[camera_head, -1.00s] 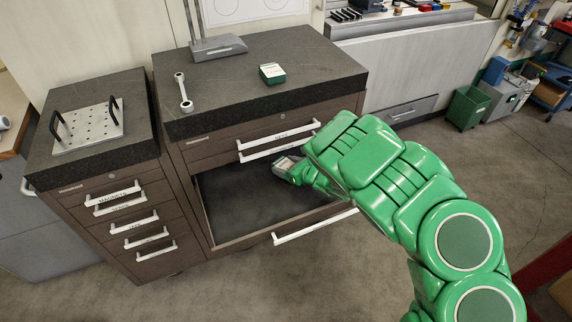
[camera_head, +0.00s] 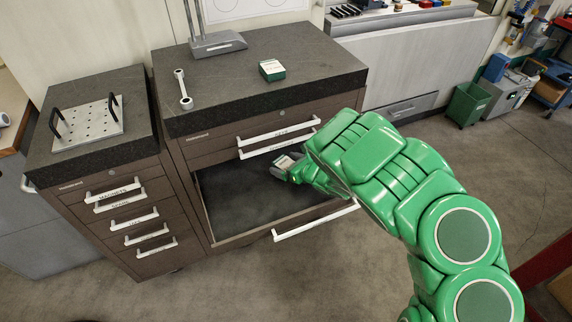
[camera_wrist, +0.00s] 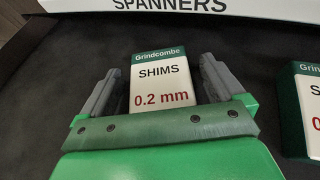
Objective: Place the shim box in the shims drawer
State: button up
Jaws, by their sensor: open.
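A white-and-green shim box (camera_wrist: 161,82) marked "SHIMS 0.2 mm" stands between the two grey fingers of my gripper (camera_wrist: 163,66) in the wrist view. The fingers are open, with a gap on each side of the box. In the head view, this box (camera_head: 284,162) is inside the open drawer (camera_head: 232,200), near its back right, with my gripper (camera_head: 285,172) at it. The box's lower part is hidden by my gripper. The open drawer's own label is not readable.
A second similar box (camera_wrist: 308,105) stands to the right in the wrist view. The handle marked "SPANNERS" (camera_wrist: 170,7) is just beyond. The drawer's left part is empty.

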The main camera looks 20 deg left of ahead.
jog(key=shift+r, duration=0.15)
jog(key=shift+v, duration=6)
